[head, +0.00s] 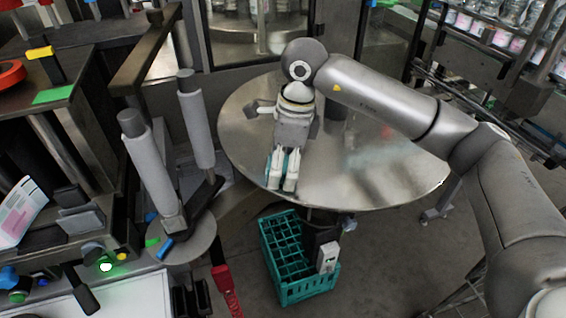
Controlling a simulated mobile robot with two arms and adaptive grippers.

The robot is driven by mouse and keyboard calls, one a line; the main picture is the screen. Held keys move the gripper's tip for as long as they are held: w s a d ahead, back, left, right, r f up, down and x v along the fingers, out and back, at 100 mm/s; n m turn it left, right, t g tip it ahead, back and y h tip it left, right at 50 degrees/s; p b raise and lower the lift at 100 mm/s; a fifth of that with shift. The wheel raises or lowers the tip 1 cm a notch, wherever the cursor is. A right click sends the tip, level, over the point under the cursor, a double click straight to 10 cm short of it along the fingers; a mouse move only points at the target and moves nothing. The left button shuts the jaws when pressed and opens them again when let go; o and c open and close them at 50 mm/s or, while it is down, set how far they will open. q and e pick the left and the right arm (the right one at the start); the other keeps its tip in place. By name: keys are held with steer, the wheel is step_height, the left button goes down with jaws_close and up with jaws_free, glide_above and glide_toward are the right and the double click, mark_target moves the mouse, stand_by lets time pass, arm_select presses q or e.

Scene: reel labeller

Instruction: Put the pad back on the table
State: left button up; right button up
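My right gripper (283,184) points down over the near part of the round metal table (380,165). Its two pale fingers stand a little apart, with a small teal piece, apparently the pad (269,164), showing at and beside them. The gripper appears shut on it, though the fingers hide most of it. I cannot tell whether the pad touches the table top. My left gripper is not in view.
The table top is mostly clear. A teal crate (286,292) stands on the floor below its near edge. Two grey rollers (152,165) rise at the left, beside a dark bench with a green sheet (53,95). Shelved jars stand at upper right.

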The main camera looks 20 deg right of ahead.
step_height(320, 180, up, 12)
steer(key=d+b, duration=0.1)
steer(key=b, duration=0.1)
steer(key=shift+s+d+b, duration=0.35)
